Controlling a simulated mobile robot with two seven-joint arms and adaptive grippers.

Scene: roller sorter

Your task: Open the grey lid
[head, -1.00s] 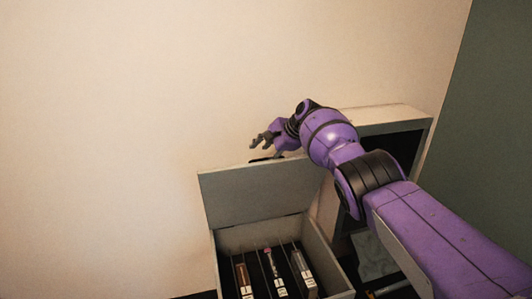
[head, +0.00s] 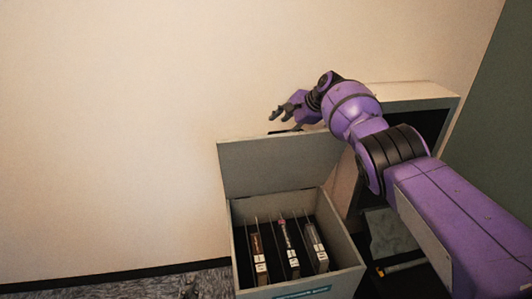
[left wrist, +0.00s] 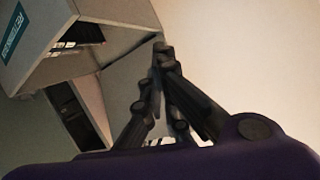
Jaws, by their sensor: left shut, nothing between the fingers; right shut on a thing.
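The grey lid (head: 270,167) stands raised, upright, at the back of the grey box (head: 340,281). My right gripper (head: 281,114) is at the lid's top edge, its arm reaching in from the right. It is shut on the lid; the exact contact is hard to see. My left gripper (left wrist: 163,50) is shut and empty in the left wrist view, with the box in the upper left.
Several upright labelled items (head: 290,255) stand between dividers inside the open box. A grey cabinet with a dark opening (head: 410,133) stands at right, behind my right arm. A beige wall (head: 110,120) is behind; carpet (head: 130,286) shows at lower left.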

